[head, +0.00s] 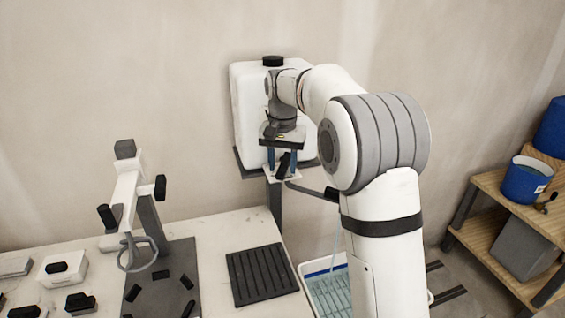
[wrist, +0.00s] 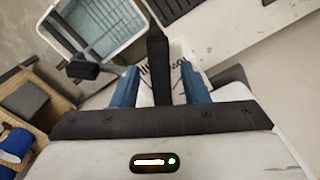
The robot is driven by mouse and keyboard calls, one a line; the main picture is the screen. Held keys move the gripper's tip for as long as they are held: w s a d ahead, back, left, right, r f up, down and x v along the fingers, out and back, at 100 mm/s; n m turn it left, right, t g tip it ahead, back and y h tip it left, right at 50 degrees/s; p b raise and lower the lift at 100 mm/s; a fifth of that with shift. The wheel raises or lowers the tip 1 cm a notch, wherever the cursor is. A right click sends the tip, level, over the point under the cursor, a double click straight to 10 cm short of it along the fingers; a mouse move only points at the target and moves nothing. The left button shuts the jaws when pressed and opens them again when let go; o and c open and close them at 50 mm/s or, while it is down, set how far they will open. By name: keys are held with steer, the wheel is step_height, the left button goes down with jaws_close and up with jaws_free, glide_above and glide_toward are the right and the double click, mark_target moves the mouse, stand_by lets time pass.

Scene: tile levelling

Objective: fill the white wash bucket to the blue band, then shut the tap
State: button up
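The white wash bucket (head: 311,268) stands low beside the table, with blue near its rim and pale blue-green contents; it also shows at the top left of the wrist view (wrist: 60,38). My arm hides part of it, and I cannot tell the level against the band. A thin pale stream (head: 336,243) falls into it below the spout (head: 312,190). The black tap lever (wrist: 158,70) stands between the blue fingers of my gripper (wrist: 160,88), with gaps on both sides. My gripper (head: 283,160) is open at the tap, in front of the white tank (head: 245,105).
A black ribbed mat (head: 262,274) and a white stand (head: 127,190) are on the table at left. A wooden shelf (head: 490,186) at right holds a blue bucket (head: 524,180) and a grey bin (head: 522,243). The wall is close behind the tank.

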jaws_close()
